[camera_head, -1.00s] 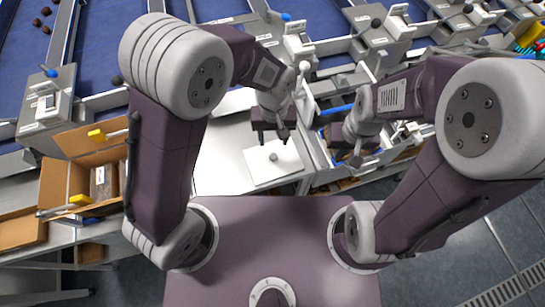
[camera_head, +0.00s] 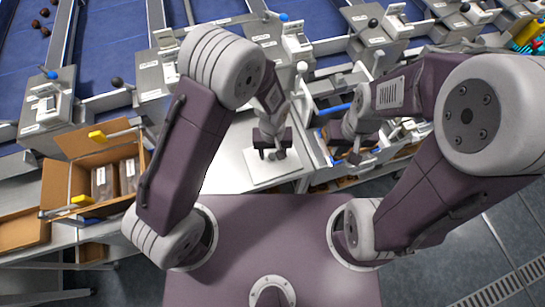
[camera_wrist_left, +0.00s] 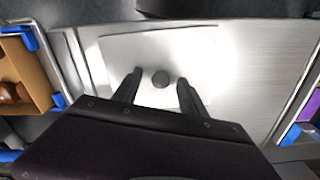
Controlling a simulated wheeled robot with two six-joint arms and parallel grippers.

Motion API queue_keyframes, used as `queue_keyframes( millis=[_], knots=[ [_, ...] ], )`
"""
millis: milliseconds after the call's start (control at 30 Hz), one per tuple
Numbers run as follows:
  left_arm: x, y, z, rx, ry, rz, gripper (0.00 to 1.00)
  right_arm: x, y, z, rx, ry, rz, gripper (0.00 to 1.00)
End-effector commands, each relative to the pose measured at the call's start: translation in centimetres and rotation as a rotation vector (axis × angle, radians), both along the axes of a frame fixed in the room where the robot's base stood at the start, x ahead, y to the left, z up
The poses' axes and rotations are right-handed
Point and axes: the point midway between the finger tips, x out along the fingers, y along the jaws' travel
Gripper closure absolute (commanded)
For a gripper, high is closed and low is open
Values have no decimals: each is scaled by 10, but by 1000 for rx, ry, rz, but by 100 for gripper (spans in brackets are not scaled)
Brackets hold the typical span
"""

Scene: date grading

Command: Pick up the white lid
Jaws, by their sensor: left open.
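The white lid (camera_head: 262,179) is a flat square plate lying on the metal worktop in front of my base. My left gripper (camera_head: 273,155) is over the lid, pointing down.
An open cardboard box (camera_head: 60,190) with packs inside stands at the left. Bins with blue edges (camera_head: 318,150) lie right of the lid. Grey machine units and blue belts (camera_head: 110,45) run along the back. Bare worktop (camera_head: 228,165) shows left of the lid.

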Motion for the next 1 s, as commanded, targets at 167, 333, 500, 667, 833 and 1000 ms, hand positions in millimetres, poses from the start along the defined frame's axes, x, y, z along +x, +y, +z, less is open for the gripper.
queue_keyframes(
  millis=[167,333,500,667,833,1000],
  knots=[
    [0,0,0,0,0,0,84,0,0,0,0,0,0,100],
    [0,0,0,0,1,0,100,0,0,0,0,0,0,100],
    [0,0,2,0,0,0,100,0,0,0,0,0,0,100],
    [1,-1,28,-3,-5,0,100,0,0,-1,0,0,0,100],
    [1,-1,70,-3,-4,0,100,0,0,-2,0,0,0,100],
    [0,0,96,-1,-1,0,100,0,0,-2,0,0,0,100]
  ],
)
